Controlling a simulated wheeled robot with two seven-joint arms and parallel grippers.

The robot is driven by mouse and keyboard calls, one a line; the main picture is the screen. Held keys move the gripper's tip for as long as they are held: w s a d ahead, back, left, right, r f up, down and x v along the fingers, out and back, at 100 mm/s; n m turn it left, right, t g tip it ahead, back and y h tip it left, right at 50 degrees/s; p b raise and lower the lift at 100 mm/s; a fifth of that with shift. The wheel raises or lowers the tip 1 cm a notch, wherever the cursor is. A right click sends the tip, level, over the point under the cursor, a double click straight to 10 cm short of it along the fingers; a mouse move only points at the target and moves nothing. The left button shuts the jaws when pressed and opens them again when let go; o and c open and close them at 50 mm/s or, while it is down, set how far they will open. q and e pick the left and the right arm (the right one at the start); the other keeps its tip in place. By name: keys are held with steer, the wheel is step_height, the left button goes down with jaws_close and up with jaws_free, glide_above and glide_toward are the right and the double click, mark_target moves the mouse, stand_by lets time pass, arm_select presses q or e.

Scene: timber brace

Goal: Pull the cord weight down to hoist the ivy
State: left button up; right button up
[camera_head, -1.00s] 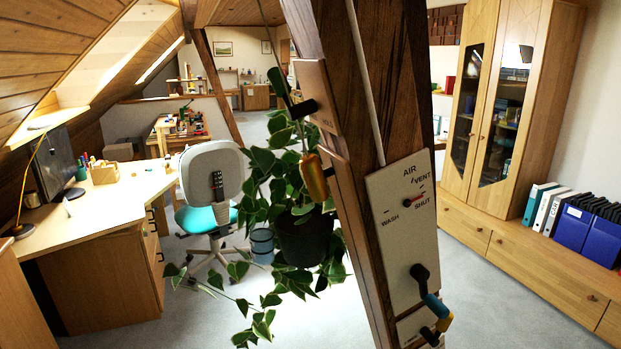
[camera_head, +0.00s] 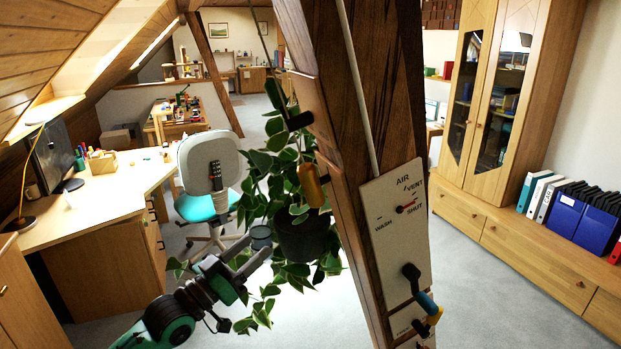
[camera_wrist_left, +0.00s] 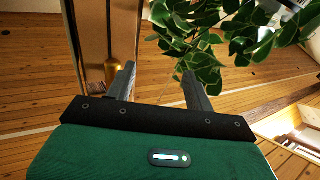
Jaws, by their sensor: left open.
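The brass-yellow cord weight (camera_head: 311,186) hangs beside the left face of the timber brace (camera_head: 392,90). It also shows in the left wrist view (camera_wrist_left: 111,72), just beyond the left finger. The ivy (camera_head: 262,185) trails from a dark pot (camera_head: 304,238) hanging left of the brace, below the weight. My left gripper (camera_head: 252,264) is open and empty, lower left of the weight and close to the ivy leaves. Its two fingers (camera_wrist_left: 158,82) stand apart in the wrist view, with the ivy beyond the right one. My right gripper is not in view.
A panel (camera_head: 397,225) with an AIR dial is on the brace, with a dark crank-like handle (camera_head: 421,290) low on it. A desk (camera_head: 95,205) and office chair (camera_head: 208,175) stand left. A cabinet (camera_head: 495,110) stands right. Grey floor is open between.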

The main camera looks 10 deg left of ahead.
mark_target(304, 190)
arm_select(q)
steer(key=s+d+r+m+g+h, duration=0.15)
steer(key=s+d+r+h, duration=0.3)
steer(key=r, duration=0.45)
steer(key=shift+m+t+y, duration=0.25)
steer(key=shift+m+y, duration=0.1)
steer(key=shift+y, duration=0.1)
steer(key=p+x, duration=0.6)
steer(key=x, duration=0.5)
steer(key=shift+w+r, duration=0.15)
steer(key=shift+r, duration=0.15)
steer(key=shift+w+d, duration=0.3)
steer(key=shift+w, duration=0.05)
